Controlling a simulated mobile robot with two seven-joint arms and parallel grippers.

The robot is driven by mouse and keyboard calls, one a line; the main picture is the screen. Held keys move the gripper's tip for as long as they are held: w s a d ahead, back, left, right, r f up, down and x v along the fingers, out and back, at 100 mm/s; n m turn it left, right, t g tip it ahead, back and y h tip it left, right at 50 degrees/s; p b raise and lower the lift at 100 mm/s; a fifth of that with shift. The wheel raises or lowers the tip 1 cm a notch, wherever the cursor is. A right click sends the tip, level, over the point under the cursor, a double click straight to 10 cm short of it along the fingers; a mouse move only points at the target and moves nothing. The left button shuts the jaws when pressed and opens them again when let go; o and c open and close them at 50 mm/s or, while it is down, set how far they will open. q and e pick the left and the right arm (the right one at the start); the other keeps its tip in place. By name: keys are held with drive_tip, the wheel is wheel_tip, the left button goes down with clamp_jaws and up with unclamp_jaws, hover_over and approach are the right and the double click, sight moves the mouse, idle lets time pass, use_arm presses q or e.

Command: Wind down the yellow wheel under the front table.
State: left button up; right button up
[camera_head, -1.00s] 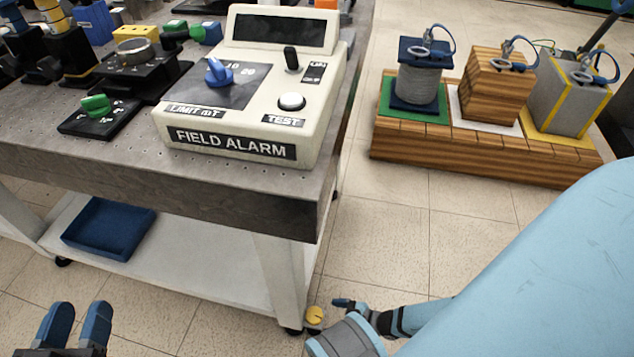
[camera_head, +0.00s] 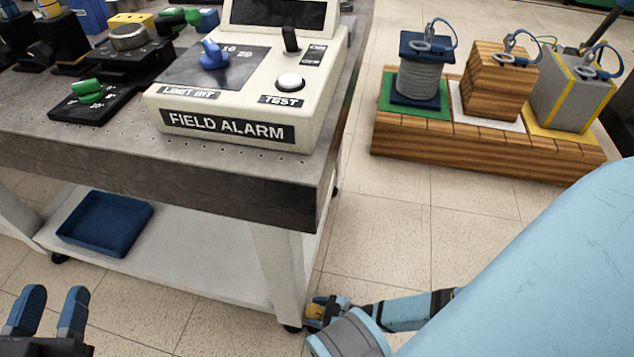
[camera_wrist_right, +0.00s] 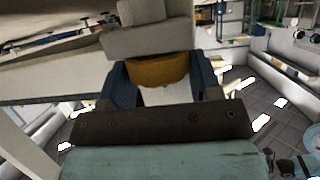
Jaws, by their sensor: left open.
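The yellow wheel (camera_head: 315,311) is low by the foot of the front table's near right leg, partly hidden by my right gripper. My right gripper (camera_head: 322,312) is at the wheel, its fingers on either side of it. In the right wrist view the wheel (camera_wrist_right: 157,70) sits between the two blue fingers (camera_wrist_right: 167,88) and nearly fills the gap; whether they press on it cannot be told. My left gripper (camera_head: 50,312) is open and empty at the lower left, above the floor. The front table (camera_head: 190,180) has a grey top and white legs.
A field alarm box (camera_head: 225,132) stands on the table top. A blue tray (camera_head: 105,222) lies on the lower shelf. Tiled floor (camera_head: 400,230) between is clear.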

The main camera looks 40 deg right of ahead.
drive_tip(key=shift+a+r+p, duration=0.1)
drive_tip(key=shift+r+p, duration=0.05)
drive_tip(key=shift+p, duration=0.2)
drive_tip(key=shift+m+t+h, duration=0.3)
drive_tip(key=shift+m, duration=0.2)
drive_tip(key=shift+p, duration=0.35)
drive_tip(key=shift+m+h, duration=0.3)
drive_tip(key=o, duration=0.9)
use_arm(q)
drive_tip(key=shift+s+d+f+n, duration=0.15)
drive_tip(key=shift+d+n, duration=0.05)
drive_tip(key=shift+n, duration=0.3)
use_arm(e)
drive_tip(key=shift+o, duration=0.2)
drive_tip(key=shift+s, duration=0.15)
